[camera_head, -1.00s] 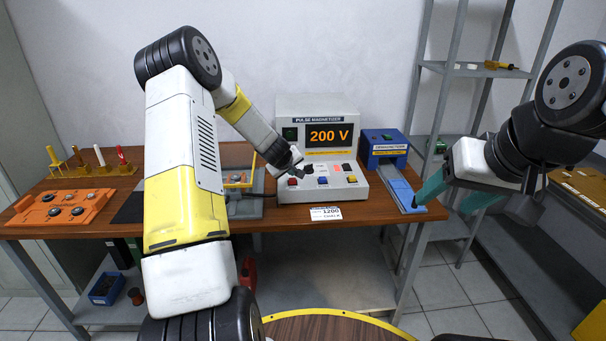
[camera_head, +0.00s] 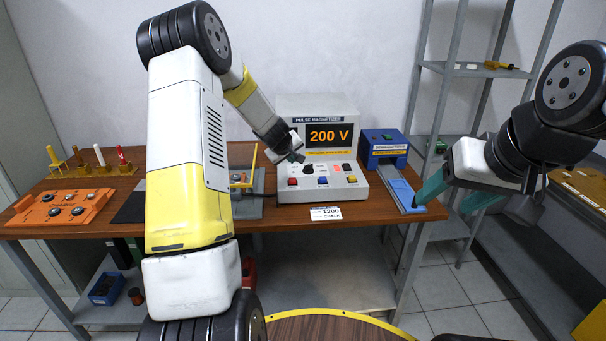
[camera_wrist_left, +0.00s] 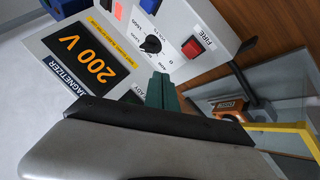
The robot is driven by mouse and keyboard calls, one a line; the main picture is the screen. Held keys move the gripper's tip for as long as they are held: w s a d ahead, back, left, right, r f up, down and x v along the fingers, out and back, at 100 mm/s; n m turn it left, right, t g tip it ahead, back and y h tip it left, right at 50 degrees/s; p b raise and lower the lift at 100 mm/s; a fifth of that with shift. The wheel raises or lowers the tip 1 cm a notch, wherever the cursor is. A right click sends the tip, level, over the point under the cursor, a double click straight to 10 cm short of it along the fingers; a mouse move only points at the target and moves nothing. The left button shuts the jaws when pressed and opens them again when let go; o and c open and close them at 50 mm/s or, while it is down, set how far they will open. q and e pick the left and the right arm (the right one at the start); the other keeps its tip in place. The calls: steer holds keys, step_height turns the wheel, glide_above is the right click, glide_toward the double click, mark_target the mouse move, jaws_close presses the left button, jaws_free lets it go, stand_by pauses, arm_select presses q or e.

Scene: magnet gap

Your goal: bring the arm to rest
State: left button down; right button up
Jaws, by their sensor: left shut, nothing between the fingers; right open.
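My left gripper (camera_head: 298,158) is shut and empty. It hangs in the air in front of the pulse magnetizer (camera_head: 318,107), just above the left part of its control panel. In the left wrist view its closed green fingertips (camera_wrist_left: 161,92) show against the panel, near the black knob (camera_wrist_left: 152,44) and the red FIRE button (camera_wrist_left: 193,47). I cannot tell from the picture whether the fingertips touch anything. The display reads 200 V. My right gripper (camera_head: 452,196) is open, with teal fingers, at the right beyond the table's right end.
A blue demagnetizer (camera_head: 386,146) with a light-blue track stands right of the magnetizer. An orange tray (camera_head: 62,207) and a rack of coloured handles (camera_head: 92,165) stand on the table's left. A grey fixture (camera_head: 248,205) sits left of the panel. Grey shelves (camera_head: 470,70) stand at the right.

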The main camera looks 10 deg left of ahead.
arm_select(q)
steer(key=shift+r, duration=0.1)
steer(key=s+d+r+m+h, duration=0.1)
steer(key=s+d+r+m, duration=0.15)
steer(key=s+r, duration=0.35)
steer(key=s+d+r+m+g+h, duration=0.1)
steer(key=s+d+r+m, duration=0.1)
steer(key=s+d+r, duration=0.35)
steer(key=s+d+r+m+h, duration=0.1)
steer(key=s+r+m, duration=0.1)
steer(key=s+r, duration=0.55)
steer(key=s+a+m+g+y, duration=0.1)
steer(key=s+m+g, duration=0.1)
steer(key=s, duration=2.2)
steer(key=shift+s+m, duration=0.15)
steer(key=shift+m, duration=0.2)
